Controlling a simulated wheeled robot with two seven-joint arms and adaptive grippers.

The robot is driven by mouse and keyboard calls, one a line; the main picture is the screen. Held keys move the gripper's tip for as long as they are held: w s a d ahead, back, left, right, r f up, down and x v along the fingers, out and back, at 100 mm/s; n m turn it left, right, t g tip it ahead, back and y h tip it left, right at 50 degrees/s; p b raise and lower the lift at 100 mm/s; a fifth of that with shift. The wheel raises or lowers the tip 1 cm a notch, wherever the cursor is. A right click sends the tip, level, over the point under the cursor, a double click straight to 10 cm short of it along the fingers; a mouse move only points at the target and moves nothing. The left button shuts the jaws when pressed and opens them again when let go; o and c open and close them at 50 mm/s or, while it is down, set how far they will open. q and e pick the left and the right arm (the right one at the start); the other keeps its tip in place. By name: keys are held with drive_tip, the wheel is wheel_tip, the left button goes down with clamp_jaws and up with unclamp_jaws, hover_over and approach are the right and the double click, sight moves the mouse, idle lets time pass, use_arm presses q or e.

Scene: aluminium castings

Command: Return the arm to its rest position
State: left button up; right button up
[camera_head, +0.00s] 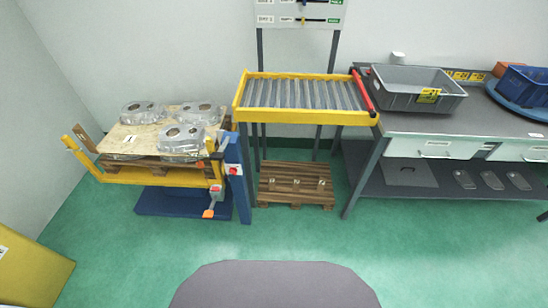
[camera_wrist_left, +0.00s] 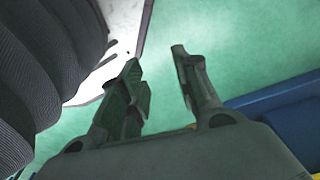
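My left gripper (camera_wrist_left: 158,75) shows in the left wrist view with its two fingers spread apart. It is open, and nothing is between the fingers. Green floor lies beyond the fingertips. A dark ribbed part, which looks like my own arm, fills the left edge of that view. Neither of my grippers nor my arms show in the head view. My right gripper is in neither view.
Castings (camera_head: 181,139) lie on a board on the yellow-framed lift (camera_head: 150,178) at left. A roller conveyor (camera_head: 305,118), a grey crate (camera_head: 395,98) and a blue bin (camera_head: 520,88) on the workbench (camera_head: 410,123) stand further right. The green floor (camera_head: 400,245) in front is clear.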

use_arm(q)
drive_tip(key=s+a+r+p, duration=0.2)
drive_tip(key=s+p, duration=0.5)
drive_tip(key=s+a+r+p, duration=0.2)
drive_tip(key=s+p, duration=0.6)
drive_tip(key=shift+a, duration=0.4)
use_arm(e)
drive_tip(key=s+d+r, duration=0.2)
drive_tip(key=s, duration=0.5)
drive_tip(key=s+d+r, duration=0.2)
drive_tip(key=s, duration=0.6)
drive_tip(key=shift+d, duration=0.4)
use_arm(q)
drive_tip(key=shift+s, duration=0.15)
